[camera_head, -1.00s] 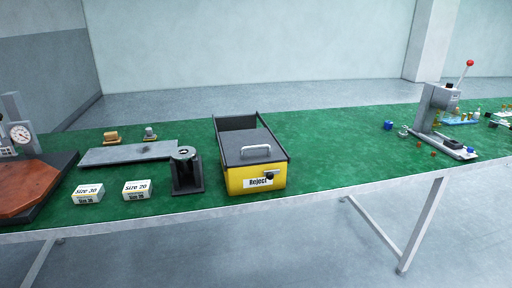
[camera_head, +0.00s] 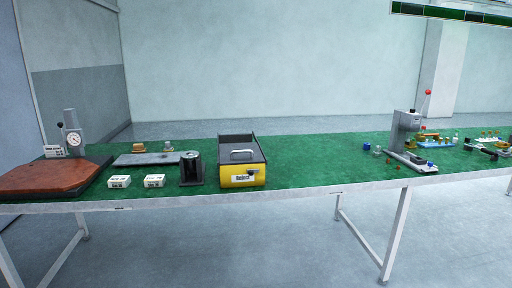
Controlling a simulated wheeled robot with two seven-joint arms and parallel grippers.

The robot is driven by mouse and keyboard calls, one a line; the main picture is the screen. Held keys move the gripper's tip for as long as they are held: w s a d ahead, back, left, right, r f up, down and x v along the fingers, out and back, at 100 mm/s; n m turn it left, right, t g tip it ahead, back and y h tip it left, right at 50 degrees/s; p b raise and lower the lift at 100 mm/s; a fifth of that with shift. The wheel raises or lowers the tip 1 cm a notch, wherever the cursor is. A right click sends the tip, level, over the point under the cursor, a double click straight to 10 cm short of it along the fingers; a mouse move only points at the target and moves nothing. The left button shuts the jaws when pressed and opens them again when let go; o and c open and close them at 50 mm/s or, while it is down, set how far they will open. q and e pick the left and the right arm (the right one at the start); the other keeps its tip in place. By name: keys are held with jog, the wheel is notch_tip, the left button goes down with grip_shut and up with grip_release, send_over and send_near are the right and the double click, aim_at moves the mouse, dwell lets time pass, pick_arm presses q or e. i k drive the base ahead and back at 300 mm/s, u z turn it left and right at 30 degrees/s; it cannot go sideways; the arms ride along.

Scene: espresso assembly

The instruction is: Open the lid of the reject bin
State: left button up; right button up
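The reject bin (camera_head: 228,181) stands on the green table, left of the picture's middle. It is a yellow box with a white "Reject" label and a dark latch on its front. Its grey lid (camera_head: 243,161) with a light handle (camera_head: 242,154) lies in place between dark side rails and looks shut. Neither of my grippers shows in the head view.
A dark cylindrical stand (camera_head: 191,172) is close left of the bin. A lever press (camera_head: 405,138) stands right. The green table (camera_head: 310,163) between is clear.

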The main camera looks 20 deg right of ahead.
aim_at(251, 153)
jog(key=z, duration=0.65)
jog(key=i, duration=0.75)
jog(key=z, duration=0.4)
